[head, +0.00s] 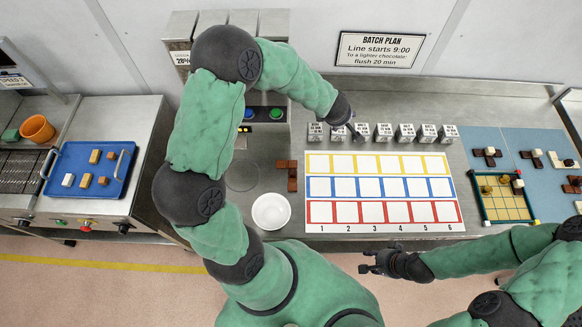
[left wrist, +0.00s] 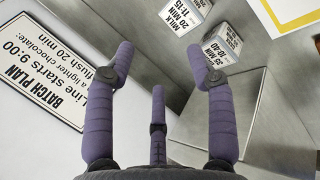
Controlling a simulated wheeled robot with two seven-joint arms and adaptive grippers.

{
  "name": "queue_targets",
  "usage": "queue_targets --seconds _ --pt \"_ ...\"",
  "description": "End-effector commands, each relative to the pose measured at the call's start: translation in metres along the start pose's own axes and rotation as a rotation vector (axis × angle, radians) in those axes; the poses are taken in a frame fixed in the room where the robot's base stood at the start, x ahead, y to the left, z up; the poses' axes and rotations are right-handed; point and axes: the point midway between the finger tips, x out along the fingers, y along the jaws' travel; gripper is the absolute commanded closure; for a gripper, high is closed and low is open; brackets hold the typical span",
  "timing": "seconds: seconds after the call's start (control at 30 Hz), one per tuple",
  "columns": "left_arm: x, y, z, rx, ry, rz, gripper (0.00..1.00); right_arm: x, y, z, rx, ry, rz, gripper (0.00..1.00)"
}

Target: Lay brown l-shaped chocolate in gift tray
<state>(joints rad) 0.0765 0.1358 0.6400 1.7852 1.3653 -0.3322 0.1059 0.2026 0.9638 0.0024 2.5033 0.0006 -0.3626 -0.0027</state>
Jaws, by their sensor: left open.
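A brown L-shaped chocolate (head: 292,176) lies on the steel counter, left of the numbered grid and above the white bowl. The likely gift tray (head: 490,219) is a yellow gridded tray with dark green edges at the right; a few small pieces sit at its far side. My left gripper (head: 354,128) is over the row of labelled blocks, away from the chocolate. In the left wrist view its fingers (left wrist: 162,75) are spread with nothing between them. My right gripper (head: 366,262) hangs in front of the counter's front edge, fingers apart and empty.
The numbered grid (head: 383,187) fills the middle counter, with labelled blocks (head: 384,132) behind it. A white bowl (head: 271,211) stands left of it. Blue mats (head: 545,140) with dark and white pieces lie at right. A blue tray (head: 75,155) and orange cup (head: 37,128) are far left.

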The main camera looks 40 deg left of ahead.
Motion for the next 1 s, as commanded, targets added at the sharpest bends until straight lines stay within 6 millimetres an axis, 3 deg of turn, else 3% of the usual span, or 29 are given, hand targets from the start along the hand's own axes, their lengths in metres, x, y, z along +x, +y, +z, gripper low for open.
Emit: queue_targets --seconds 0.23,0.4,0.5,0.67,1.0 --pt "-0.012 -0.064 -0.039 -0.189 0.294 -0.268 0.45 -0.03 -0.011 0.001 0.0 0.0 0.0 0.6" --pt "-0.037 -0.114 -0.048 -0.267 0.443 -0.485 0.45 -0.043 -0.015 0.002 0.0 0.0 0.0 0.6" --pt "-0.05 -0.135 -0.047 -0.293 0.492 -0.58 0.45 -0.047 -0.017 0.002 0.0 0.0 0.0 0.6" --pt "-0.058 -0.152 -0.047 -0.309 0.525 -0.652 0.45 -0.048 -0.017 0.002 0.0 0.0 0.0 0.6" --pt "-0.028 -0.182 -0.063 -0.312 0.527 -0.656 0.45 -0.042 -0.015 0.002 0.0 0.0 0.0 0.6"
